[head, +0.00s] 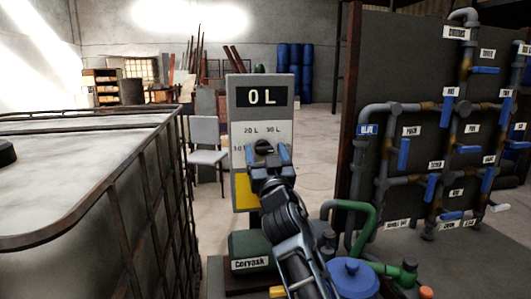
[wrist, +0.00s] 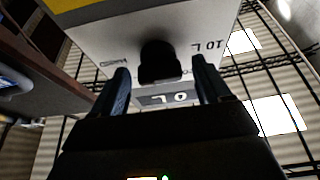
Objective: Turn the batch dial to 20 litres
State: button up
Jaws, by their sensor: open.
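The batch dial (head: 263,146) is a black knob on a grey panel (head: 241,118). Its display (head: 262,96) reads 0 L. Labels for 20 L and 30 L sit above the knob, with a partly hidden 10 L label at the left. My gripper (head: 269,155) is open in front of the dial, with one blue finger on each side. In the wrist view the knob (wrist: 160,62) sits between the two fingers, with gaps visible on both sides. The inverted 10 L label (wrist: 208,46) is right of it. The pointer's exact direction is unclear, and my gripper hides the lower panel.
A large caged tank (head: 90,170) fills the left. A board of pipes with blue-handled valves (head: 448,108) stands at the right. A green pump (head: 250,246) labelled Corvask and a blue-lidded item (head: 352,276) are below the panel. A grey chair (head: 206,140) stands behind.

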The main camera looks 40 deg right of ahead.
jog(key=c, duration=1)
jog(key=shift+c, duration=0.2)
